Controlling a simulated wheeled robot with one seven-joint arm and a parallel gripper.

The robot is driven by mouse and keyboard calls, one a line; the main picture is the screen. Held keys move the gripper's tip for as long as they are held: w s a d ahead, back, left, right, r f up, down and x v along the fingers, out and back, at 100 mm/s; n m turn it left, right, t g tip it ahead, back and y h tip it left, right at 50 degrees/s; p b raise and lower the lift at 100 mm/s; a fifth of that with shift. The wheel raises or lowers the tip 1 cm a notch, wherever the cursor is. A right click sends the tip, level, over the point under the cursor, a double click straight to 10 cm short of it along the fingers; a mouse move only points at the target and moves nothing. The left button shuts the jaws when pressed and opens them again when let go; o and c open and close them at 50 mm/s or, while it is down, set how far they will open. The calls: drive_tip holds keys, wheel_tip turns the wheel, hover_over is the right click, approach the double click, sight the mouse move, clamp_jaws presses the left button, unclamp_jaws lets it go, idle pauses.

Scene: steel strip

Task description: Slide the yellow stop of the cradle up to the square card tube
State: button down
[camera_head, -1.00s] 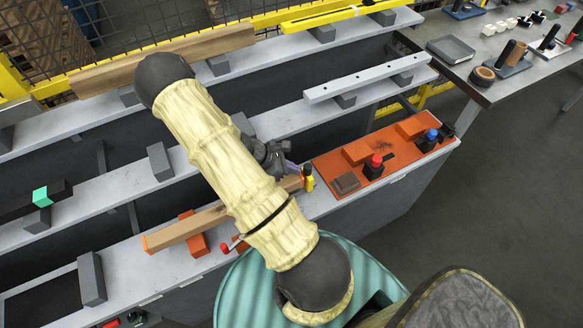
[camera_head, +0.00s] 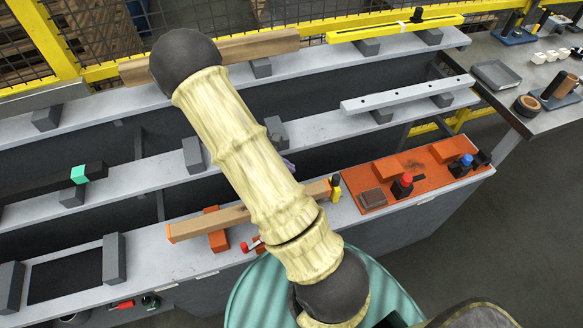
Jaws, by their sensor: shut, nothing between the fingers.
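The square card tube (camera_head: 225,220) is a long brown bar lying on the near grey bench, its middle hidden by my arm. It rests on an orange block of the cradle (camera_head: 216,240). The yellow stop (camera_head: 336,190), with a black top, stands at the tube's right end. It looks very close to the tube, but I cannot tell whether they touch. My gripper (camera_head: 289,163) is almost wholly hidden behind my arm. Only a small purplish part shows, above the tube and left of the stop. It is shut, and nothing shows in it.
A red-handled part (camera_head: 252,246) sits by the bench's front edge below the tube. An orange board (camera_head: 400,190) with red and blue knobs lies right of the stop. A drilled grey bar (camera_head: 400,97) lies on the middle shelf. Grey blocks stand along the shelves.

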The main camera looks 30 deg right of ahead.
drive_tip(key=s+a+r+m+t+y, duration=0.3)
drive_tip(key=a+r+m+y, duration=0.1)
drive_tip(key=a+r+m, duration=0.2)
drive_tip(key=s+a+r+m+t+y, duration=0.3)
drive_tip(key=a+r+m, duration=0.3)
drive_tip(key=a+r, duration=0.2)
drive_tip(key=shift+s+r+t+y, duration=0.4)
drive_tip(key=shift+r+t, duration=0.1)
drive_tip(key=shift+r, duration=0.2)
drive_tip(key=shift+w, duration=0.15)
